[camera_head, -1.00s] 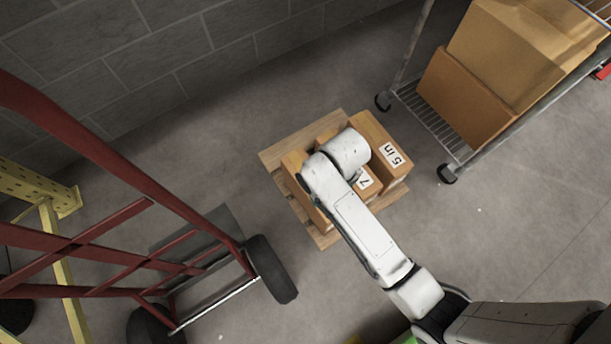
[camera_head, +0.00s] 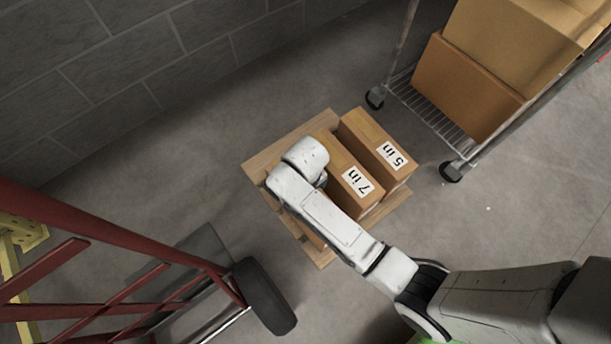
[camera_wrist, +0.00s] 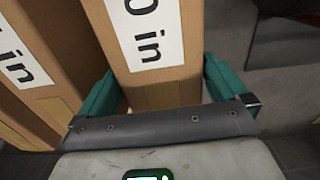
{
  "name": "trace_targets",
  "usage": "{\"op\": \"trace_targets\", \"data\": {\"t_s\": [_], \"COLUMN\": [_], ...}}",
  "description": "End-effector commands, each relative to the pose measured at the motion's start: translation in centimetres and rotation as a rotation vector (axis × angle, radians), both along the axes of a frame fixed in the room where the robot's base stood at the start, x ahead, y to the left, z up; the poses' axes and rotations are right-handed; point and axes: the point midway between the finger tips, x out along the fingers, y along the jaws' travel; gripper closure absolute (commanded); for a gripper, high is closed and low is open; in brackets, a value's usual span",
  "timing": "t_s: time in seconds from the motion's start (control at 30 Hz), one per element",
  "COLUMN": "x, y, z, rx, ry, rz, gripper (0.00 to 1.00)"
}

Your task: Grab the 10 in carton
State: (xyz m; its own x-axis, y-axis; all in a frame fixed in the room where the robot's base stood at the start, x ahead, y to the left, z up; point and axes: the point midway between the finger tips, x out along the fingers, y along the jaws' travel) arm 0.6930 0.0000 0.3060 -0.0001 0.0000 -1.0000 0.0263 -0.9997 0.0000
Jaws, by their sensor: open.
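In the wrist view a brown carton (camera_wrist: 150,92) stands between my gripper's teal fingers. Its white label is cut off at the top and reads "0 in", fitting the 10 in carton. My gripper (camera_wrist: 158,88) is open, with one finger on each side of the carton. I cannot tell whether either finger touches it. In the head view my white arm hides my gripper and most of this carton. The 7 in carton (camera_head: 346,172) stands beside it on the right, and the 5 in carton (camera_head: 378,145) is farther right. All stand on a wooden pallet (camera_head: 285,143).
A wire cart (camera_head: 436,118) with brown boxes (camera_head: 465,88) stands at the upper right. A red hand truck (camera_head: 130,235) with a black wheel (camera_head: 265,297) is at the lower left. A block wall (camera_head: 120,60) is behind.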

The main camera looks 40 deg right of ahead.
Motion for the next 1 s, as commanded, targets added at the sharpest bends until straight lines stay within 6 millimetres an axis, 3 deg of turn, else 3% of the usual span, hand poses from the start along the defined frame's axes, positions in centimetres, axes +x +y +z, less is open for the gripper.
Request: {"op": "trace_targets", "data": {"t_s": [0.4,0.7,1.0], "x": [0.0,0.0,0.0], "y": [0.0,0.0,0.0], "z": [-4.8,-5.0,-4.9], "rx": [0.0,0.0,0.0], "ry": [0.001,0.0,0.0], "rz": [0.0,0.0,0.0], "gripper": [0.0,0.01,0.3]}}
